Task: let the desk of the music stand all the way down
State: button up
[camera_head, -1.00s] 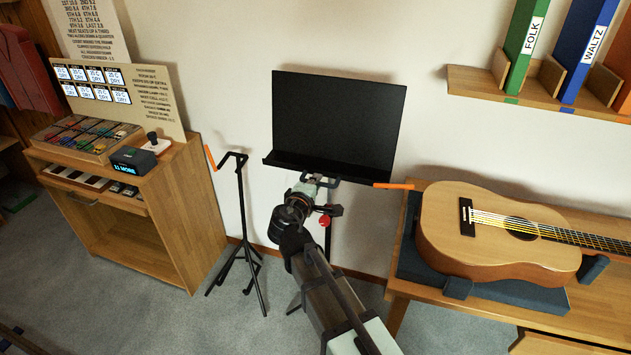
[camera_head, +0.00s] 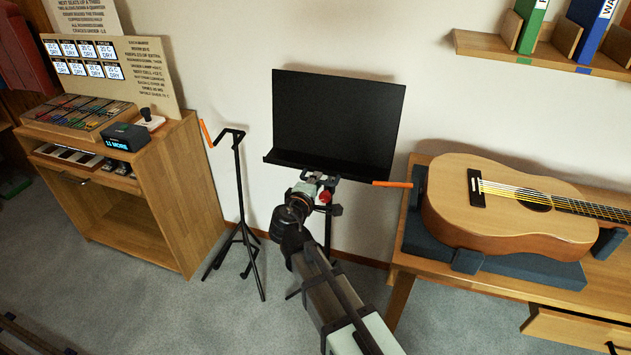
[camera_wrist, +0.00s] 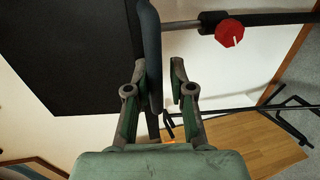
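The music stand's black desk (camera_head: 335,120) stands tilted back against the wall side, with a ledge along its lower edge. In the wrist view the desk (camera_wrist: 70,50) fills the upper left. The stand's red knob (camera_head: 326,197) is on the post just below the desk; it also shows in the wrist view (camera_wrist: 229,32). My gripper (camera_head: 320,180) is under the middle of the ledge. In the wrist view its fingers (camera_wrist: 157,75) are drawn in on both sides of a dark strip of the desk, with a narrow pale gap visible by the right finger.
An orange-tipped bar (camera_head: 393,184) is at the desk's right end. A second thin black stand (camera_head: 240,190) is close on the left. A guitar (camera_head: 510,205) lies on a bench at the right; a wooden cabinet (camera_head: 160,200) is at the left.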

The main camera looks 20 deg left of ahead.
jog(key=shift+o, duration=0.4)
jog(key=shift+f, duration=0.15)
jog(key=shift+s, duration=0.2)
jog(key=v, duration=1.1)
jog(key=shift+s+r, duration=0.2)
jog(key=shift+s, duration=0.1)
